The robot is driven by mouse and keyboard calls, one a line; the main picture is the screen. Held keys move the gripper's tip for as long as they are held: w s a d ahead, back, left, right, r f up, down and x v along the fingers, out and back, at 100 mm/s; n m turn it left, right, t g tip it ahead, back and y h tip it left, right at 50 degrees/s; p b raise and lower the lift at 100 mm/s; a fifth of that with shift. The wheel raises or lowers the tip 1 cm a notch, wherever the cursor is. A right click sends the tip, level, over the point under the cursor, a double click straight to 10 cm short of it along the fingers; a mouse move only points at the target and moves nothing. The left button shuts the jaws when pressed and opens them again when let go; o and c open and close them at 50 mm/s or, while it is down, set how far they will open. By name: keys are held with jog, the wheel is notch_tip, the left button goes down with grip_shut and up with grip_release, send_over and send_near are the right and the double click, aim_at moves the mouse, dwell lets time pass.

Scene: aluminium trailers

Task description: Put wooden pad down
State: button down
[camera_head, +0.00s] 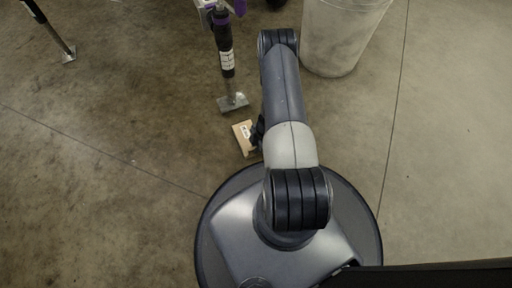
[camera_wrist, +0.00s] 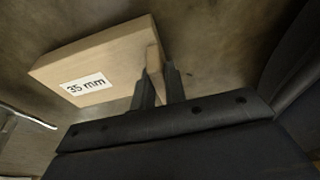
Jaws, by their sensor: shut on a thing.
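The wooden pad (camera_wrist: 100,62) is a light block with a white "35 mm" label. It fills the upper left of the wrist view, and its right end is between the fingers of my gripper (camera_wrist: 160,82). In the head view the pad (camera_head: 243,137) shows just left of my arm, close to the floor. My gripper (camera_head: 257,134) there is partly hidden by the arm. It is shut on the pad. I cannot tell whether the pad touches the floor.
A trailer leg with a flat metal foot (camera_head: 233,102) stands just beyond the pad. Another leg foot (camera_head: 69,54) is at the far left. A whitish bin (camera_head: 338,40) stands behind my arm to the right. The concrete floor (camera_head: 110,190) at left is clear.

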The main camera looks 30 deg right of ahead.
jog(key=shift+f, duration=0.15)
jog(key=c, duration=1.5)
grip_release()
jog(key=shift+o, duration=0.2)
jog(key=p+v, duration=0.5)
jog(key=v, duration=0.7)
jog(key=shift+p, duration=0.3)
